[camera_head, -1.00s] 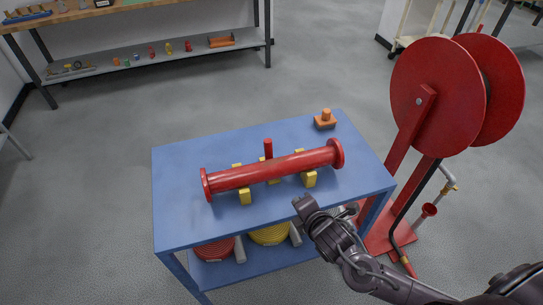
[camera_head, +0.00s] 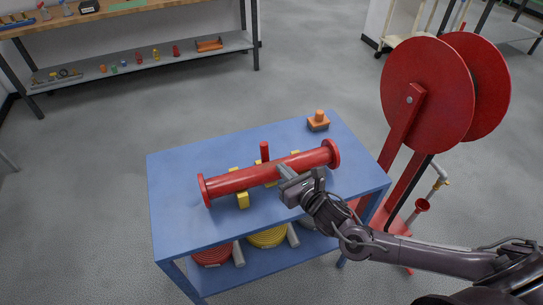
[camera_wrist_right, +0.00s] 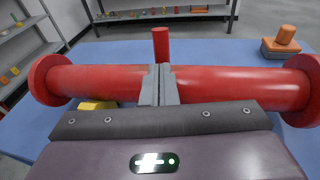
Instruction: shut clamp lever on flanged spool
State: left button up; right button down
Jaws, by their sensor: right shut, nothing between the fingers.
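A red flanged spool (camera_head: 235,180) lies across yellow supports (camera_head: 243,200) on a blue cart top. A red upright lever (camera_head: 265,152) stands just behind the spool, near its middle. In the right wrist view the spool (camera_wrist_right: 225,85) spans the picture, with the lever (camera_wrist_right: 161,45) rising behind it. My right gripper (camera_head: 283,171) is shut and empty, its fingertips over the near side of the spool. The fingers (camera_wrist_right: 159,85) hide part of the spool's middle, in front of the lever. I cannot tell whether they touch the spool. My left gripper is out of view.
An orange block with a knob (camera_head: 318,122) sits at the cart's back right corner. A red hose reel (camera_head: 428,95) stands close to the cart's right side. The blue cart top (camera_head: 185,225) is bare at its front left. Coiled hoses lie on the lower shelf.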

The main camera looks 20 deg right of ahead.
aim_at(266, 153)
jog(key=p+x, duration=0.1)
jog(key=x, duration=0.5)
jog(key=shift+w+a, duration=0.15)
jog(key=shift+w, duration=0.2)
